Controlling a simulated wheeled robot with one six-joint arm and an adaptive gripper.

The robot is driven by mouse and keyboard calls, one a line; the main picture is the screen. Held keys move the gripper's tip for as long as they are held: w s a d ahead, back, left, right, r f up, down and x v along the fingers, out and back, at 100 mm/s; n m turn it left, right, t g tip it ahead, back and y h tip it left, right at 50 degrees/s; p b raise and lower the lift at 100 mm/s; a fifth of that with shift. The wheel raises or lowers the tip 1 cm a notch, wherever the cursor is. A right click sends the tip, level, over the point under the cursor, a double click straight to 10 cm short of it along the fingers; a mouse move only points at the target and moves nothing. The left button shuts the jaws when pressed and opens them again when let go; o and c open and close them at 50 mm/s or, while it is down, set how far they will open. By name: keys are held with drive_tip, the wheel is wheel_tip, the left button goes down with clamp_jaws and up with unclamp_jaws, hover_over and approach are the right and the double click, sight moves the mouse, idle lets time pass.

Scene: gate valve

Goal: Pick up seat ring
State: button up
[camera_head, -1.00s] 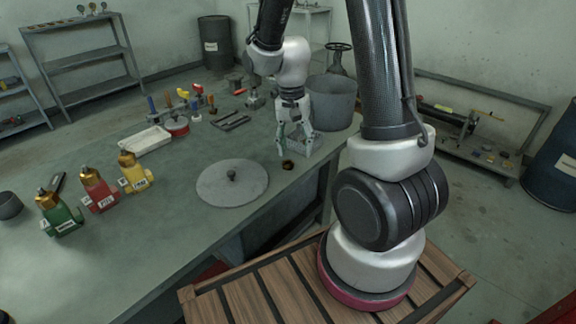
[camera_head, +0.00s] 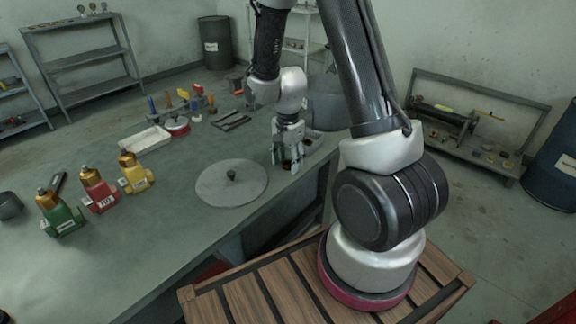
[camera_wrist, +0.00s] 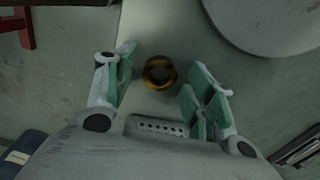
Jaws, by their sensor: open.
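The seat ring (camera_wrist: 146,74) is a small brass-coloured ring with a dark centre. It lies on the green bench top (camera_head: 150,215) near the bench's right edge. In the head view it is a small dark spot (camera_head: 287,166), partly hidden by my fingers. My gripper (camera_wrist: 160,88) is open, pointing down over the ring. In the wrist view the ring lies between the two green-padded fingers, a little beyond their middle line, and neither pad touches it. In the head view my gripper (camera_head: 287,163) is low over the bench.
A flat grey disc with a knob (camera_head: 222,190) lies just left of my gripper. A grey bucket (camera_head: 325,105) stands behind it to the right. Red, green and yellow valve bodies (camera_head: 100,190) stand further left. The bench edge is close by on the right.

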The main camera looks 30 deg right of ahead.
drive_tip(key=c, duration=1)
drive_tip(key=shift+r, duration=0.1)
